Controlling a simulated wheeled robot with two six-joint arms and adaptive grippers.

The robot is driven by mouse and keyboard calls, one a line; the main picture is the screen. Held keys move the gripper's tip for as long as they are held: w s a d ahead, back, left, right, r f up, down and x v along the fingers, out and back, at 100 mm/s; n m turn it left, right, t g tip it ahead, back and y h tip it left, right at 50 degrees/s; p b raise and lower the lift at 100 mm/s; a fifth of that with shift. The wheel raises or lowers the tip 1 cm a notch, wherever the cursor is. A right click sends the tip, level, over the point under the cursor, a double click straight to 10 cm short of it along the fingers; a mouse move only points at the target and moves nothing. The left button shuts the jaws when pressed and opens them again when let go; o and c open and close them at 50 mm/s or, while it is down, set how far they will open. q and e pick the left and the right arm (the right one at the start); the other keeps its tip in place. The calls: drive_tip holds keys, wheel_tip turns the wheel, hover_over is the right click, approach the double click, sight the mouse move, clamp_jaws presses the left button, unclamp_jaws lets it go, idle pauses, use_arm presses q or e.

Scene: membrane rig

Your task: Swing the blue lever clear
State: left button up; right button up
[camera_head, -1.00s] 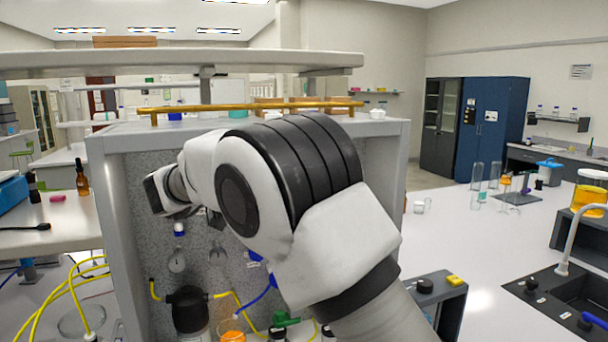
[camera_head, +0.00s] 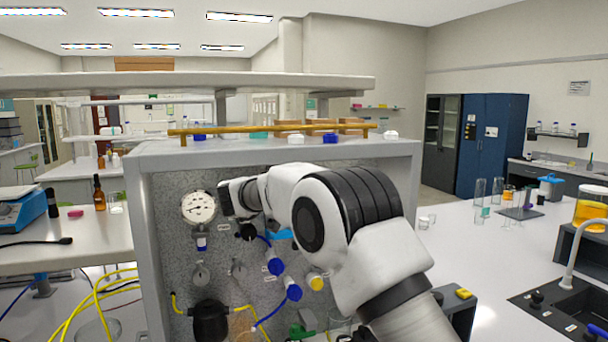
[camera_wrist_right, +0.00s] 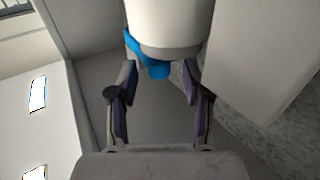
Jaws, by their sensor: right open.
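A light-blue part, likely the blue lever (camera_head: 282,235), shows in the head view, mostly hidden behind my right arm in front of the rig's grey panel (camera_head: 165,235). In the right wrist view a bright blue lever piece (camera_wrist_right: 158,71) sits at the lower end of a large white cylinder (camera_wrist_right: 170,22). My right gripper (camera_wrist_right: 160,80) is open, its two fingers apart on either side of the blue piece. Contact cannot be told. In the head view its fingers are hidden by my arm. My left gripper is in neither view.
A round gauge (camera_head: 199,208) and dark-blue valve handles (camera_head: 291,289) are on the panel near my arm. A black vessel (camera_head: 210,321) and yellow tubing (camera_head: 100,295) are low at left. A shelf with a brass rail (camera_head: 270,129) runs above. White bench with glassware lies right.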

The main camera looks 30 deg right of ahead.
clamp_jaws()
drive_tip(key=shift+s, duration=0.1)
idle(0.7)
